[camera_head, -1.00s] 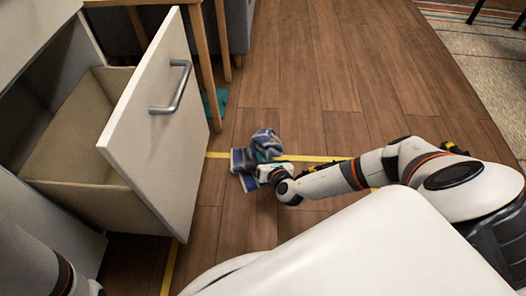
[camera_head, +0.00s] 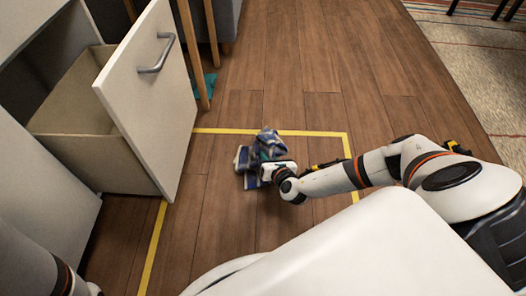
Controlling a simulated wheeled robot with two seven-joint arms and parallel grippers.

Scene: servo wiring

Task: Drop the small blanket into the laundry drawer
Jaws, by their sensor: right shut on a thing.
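The small blanket (camera_head: 268,147), blue and grey patterned, hangs bunched in my right gripper (camera_head: 266,170) over the wood floor. The fingertips are partly hidden by the cloth. The laundry drawer (camera_head: 82,155) is pulled open at the left, with a beige inside and a white front panel (camera_head: 155,100) with a metal handle (camera_head: 158,54). The blanket is to the right of the drawer front, apart from it. My left arm shows only at the lower left edge, and its gripper is out of view.
A wooden table leg (camera_head: 193,55) and a teal item (camera_head: 207,84) on the floor stand behind the drawer front. Yellow tape (camera_head: 300,132) marks the floor. A striped rug (camera_head: 480,70) lies at the right. Floor between is clear.

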